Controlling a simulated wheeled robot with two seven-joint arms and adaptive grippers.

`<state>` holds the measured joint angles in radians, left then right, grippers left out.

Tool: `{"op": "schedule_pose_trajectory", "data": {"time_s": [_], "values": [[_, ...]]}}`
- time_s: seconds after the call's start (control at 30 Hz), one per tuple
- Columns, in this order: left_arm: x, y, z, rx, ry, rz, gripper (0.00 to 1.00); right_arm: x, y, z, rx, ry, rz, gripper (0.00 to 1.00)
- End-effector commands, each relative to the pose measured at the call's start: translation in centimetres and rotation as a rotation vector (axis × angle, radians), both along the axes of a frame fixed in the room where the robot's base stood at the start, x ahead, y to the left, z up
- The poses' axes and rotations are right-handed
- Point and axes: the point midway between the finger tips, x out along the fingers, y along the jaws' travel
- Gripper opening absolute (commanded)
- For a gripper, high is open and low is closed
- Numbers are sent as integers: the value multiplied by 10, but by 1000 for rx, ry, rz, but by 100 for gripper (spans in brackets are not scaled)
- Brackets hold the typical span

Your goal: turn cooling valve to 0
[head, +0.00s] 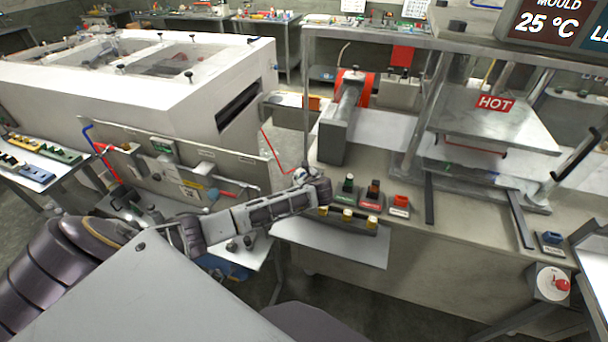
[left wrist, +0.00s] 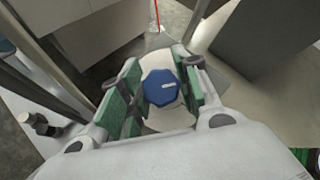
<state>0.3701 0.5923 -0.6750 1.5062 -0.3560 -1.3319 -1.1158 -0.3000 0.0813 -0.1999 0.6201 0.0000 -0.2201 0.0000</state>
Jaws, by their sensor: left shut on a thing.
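The cooling valve's blue knob (left wrist: 160,88), many-sided with a short white pointer mark, sits between the green-padded fingers of my left gripper (left wrist: 156,92) in the left wrist view. The fingers are shut on it from both sides. The white mark points to the right in that view. In the head view my left gripper (head: 312,186) is at the left front edge of the press bench, and the knob is hidden there. No scale or 0 mark can be read. My right gripper is not in view.
The press bench (head: 455,240) carries green, red and orange-red controls (head: 372,192) right beside the gripper. A press plate with a HOT sign (head: 495,103) stands farther right. A display (head: 552,22) reads MOULD 25 °C. A red emergency button (head: 561,285) is on the bench front.

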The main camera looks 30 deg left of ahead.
Motion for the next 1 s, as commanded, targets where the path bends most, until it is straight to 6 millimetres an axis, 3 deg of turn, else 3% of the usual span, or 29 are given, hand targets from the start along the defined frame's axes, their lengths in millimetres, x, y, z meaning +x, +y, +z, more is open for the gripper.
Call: {"op": "schedule_pose_trajectory", "data": {"time_s": [0.6,1.0], "values": [[-1,0,-1,-252,-59,448,8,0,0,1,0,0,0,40],[-2,0,-2,-312,-74,558,8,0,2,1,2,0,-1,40]]}}
